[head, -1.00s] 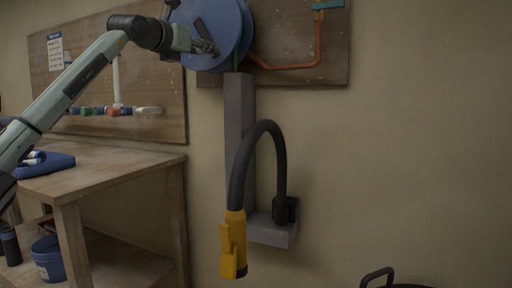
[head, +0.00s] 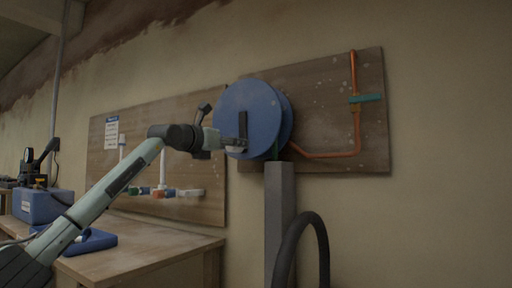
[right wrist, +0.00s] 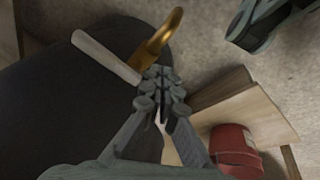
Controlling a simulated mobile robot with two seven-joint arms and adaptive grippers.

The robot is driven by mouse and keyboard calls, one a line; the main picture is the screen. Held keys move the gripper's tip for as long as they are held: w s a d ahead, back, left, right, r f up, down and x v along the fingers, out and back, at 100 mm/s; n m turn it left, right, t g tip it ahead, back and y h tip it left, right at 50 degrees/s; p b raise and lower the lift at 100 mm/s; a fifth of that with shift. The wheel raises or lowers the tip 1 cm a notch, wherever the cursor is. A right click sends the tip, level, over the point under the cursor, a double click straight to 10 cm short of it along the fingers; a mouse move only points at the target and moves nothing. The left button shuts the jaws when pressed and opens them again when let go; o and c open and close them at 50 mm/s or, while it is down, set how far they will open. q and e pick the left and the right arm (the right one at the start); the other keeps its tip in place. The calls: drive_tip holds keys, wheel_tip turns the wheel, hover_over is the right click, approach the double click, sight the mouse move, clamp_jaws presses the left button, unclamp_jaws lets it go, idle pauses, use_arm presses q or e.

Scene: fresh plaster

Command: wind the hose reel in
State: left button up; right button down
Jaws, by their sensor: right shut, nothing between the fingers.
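My left gripper (head: 235,146) is at the lower end of this bar, in front of the reel's lower left part. Its fingers are too small and dark to tell whether they grip the crank. A thick black hose (head: 318,232) arches beside the grey post below the reel; its lower end is out of view. In the right wrist view my right gripper (right wrist: 163,97) is shut and empty, away from the reel.
A wooden workbench (head: 150,241) stands at left with a blue tray (head: 92,242) and blue box (head: 42,205). An orange pipe (head: 330,155) with a teal valve handle (head: 366,98) is right of the reel. A red bucket (right wrist: 234,146) shows in the right wrist view.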

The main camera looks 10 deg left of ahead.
use_arm(q)
drive_tip(key=shift+s+a+f+b, duration=0.25)
drive_tip(key=shift+s+b, duration=0.25)
drive_tip(key=shift+b, duration=0.2)
drive_tip(key=b+v, duration=0.5)
drive_tip(key=v, duration=0.3)
drive_tip(key=shift+s+r, duration=0.2)
drive_tip(key=shift+r, duration=0.05)
